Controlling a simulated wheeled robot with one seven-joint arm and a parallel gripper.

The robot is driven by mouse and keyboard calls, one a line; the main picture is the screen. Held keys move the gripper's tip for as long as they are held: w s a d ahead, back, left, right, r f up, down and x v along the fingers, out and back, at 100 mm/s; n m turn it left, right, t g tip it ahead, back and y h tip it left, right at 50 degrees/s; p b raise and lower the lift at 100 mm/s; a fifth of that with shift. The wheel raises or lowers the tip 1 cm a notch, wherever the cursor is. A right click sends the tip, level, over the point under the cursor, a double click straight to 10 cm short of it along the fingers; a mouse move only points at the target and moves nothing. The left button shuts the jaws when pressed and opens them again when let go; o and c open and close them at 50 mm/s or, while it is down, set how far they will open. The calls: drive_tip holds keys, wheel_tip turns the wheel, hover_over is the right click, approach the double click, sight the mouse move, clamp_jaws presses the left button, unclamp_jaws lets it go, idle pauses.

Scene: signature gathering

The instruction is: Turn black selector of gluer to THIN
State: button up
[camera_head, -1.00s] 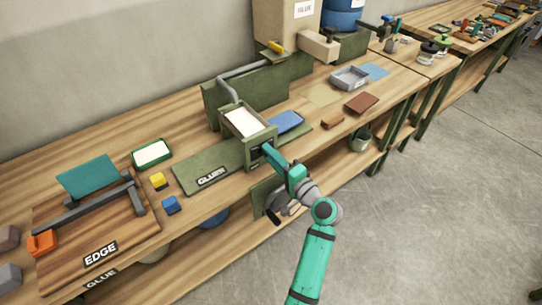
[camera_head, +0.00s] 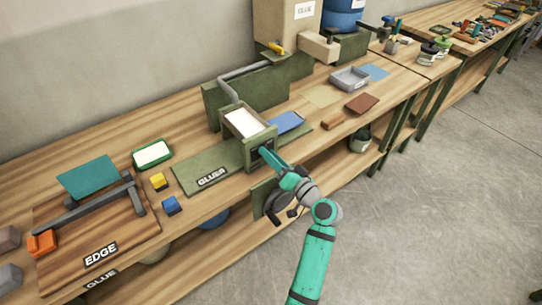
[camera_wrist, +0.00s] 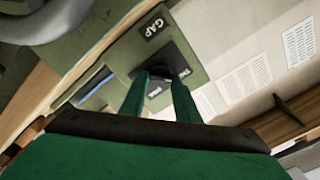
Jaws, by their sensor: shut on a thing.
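The gluer is a green machine with an open box (camera_head: 242,122) of white content, standing on a green base plate labelled GLUER (camera_head: 211,177). Its black selector (camera_wrist: 168,66) shows in the wrist view on the green front face, below a GAP label (camera_wrist: 154,27). Small white-lettered labels sit around the selector, too blurred and tilted to read surely. My gripper (camera_head: 264,150) reaches the front face of the box from the right. Its two green fingers (camera_wrist: 164,80) are shut on the selector in the wrist view. The fingers hide part of the selector, so its setting is unclear.
A blue sheet (camera_head: 287,122) lies beside the box. Yellow (camera_head: 158,180) and blue (camera_head: 170,204) blocks stand left of the base plate. An EDGE board (camera_head: 130,240) is at the far left. A grey tray (camera_head: 349,78) is farther back. The floor at right is clear.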

drive_tip(key=shift+a, duration=0.2)
drive_tip(key=o, duration=1)
drive_tip(key=shift+o, duration=0.2)
drive_tip(key=shift+d, duration=0.2)
drive_tip(key=shift+s+d, duration=0.2)
drive_tip(key=shift+s, duration=0.15)
drive_tip(key=v, duration=0.9)
drive_tip(key=shift+s+d, duration=0.2)
drive_tip(key=shift+s, duration=0.15)
drive_tip(key=shift+f, duration=0.1)
